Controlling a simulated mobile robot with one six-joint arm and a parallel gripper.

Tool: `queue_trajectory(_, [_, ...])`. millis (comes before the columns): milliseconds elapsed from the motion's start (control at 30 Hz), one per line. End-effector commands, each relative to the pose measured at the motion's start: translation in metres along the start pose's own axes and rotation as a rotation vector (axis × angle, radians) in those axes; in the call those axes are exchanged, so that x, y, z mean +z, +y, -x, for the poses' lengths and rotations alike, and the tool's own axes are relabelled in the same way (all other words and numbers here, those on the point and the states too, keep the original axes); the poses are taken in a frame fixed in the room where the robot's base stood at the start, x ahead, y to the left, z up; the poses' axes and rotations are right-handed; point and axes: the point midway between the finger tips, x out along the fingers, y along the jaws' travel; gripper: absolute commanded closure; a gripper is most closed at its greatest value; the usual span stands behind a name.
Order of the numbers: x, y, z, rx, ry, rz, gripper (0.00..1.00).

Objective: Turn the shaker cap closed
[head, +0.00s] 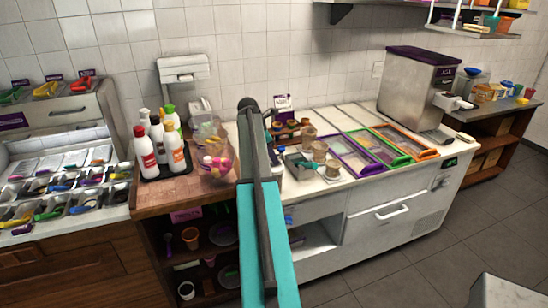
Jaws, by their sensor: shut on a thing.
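My arm rises through the middle of the head view and covers part of the counter behind it. My gripper does not show; it is hidden behind the arm or out of view. No shaker or cap can be picked out with certainty. Small tan-and-brown jars (320,151) stand on the white counter just right of my arm, too small to tell whether one is the shaker. How any cap is turned cannot be seen.
Squeeze bottles (146,148) stand on a dark tray beside a clear bowl of colourful items (217,160) on the wooden counter. Framed purple, green and orange lids (388,145) cover the right counter. A steel machine (418,85) stands farther right. Open floor lies at lower right.

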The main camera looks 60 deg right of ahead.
Motion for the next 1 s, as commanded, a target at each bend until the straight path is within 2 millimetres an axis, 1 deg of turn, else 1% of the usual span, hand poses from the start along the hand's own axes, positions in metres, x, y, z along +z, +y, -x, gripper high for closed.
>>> queue_trajectory(300, [-0.0001, 0.0015, 0.0011, -0.033, 0.0, -0.079, 1.0])
queue_trajectory(567, [-0.0006, 0.0009, 0.0008, -0.035, 0.0, -0.084, 1.0])
queue_trajectory(600, [-0.0006, 0.001, 0.0008, -0.035, 0.0, -0.084, 0.89])
queue_trajectory(667, [-0.0007, 0.001, 0.0008, -0.035, 0.0, -0.084, 0.79])
queue_trajectory(700, [-0.0007, 0.001, 0.0008, -0.035, 0.0, -0.084, 0.73])
queue_trajectory(1000, [-0.0011, 0.0011, 0.0009, -0.035, 0.0, -0.083, 0.72])
